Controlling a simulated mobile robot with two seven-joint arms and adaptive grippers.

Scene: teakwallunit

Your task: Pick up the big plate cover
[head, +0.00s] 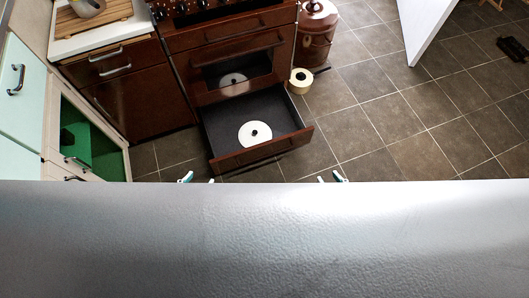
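A round white cover with a dark knob (255,133), which looks like the big plate cover, lies flat in the open drawer (250,158) below the oven. My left gripper (198,179) and my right gripper (330,178) barely show above the edge of a grey surface, which hides the rest of them. Each shows two fingertips apart with nothing seen between them. Both are nearer than the drawer, one to each side of it, and clear of the cover.
A similar white disc shows in the oven door's window (233,78), perhaps a reflection. A brown canister (316,30) and a cream round item with a dark handle (301,80) stand right of the oven. The wide grey surface (264,240) fills the bottom.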

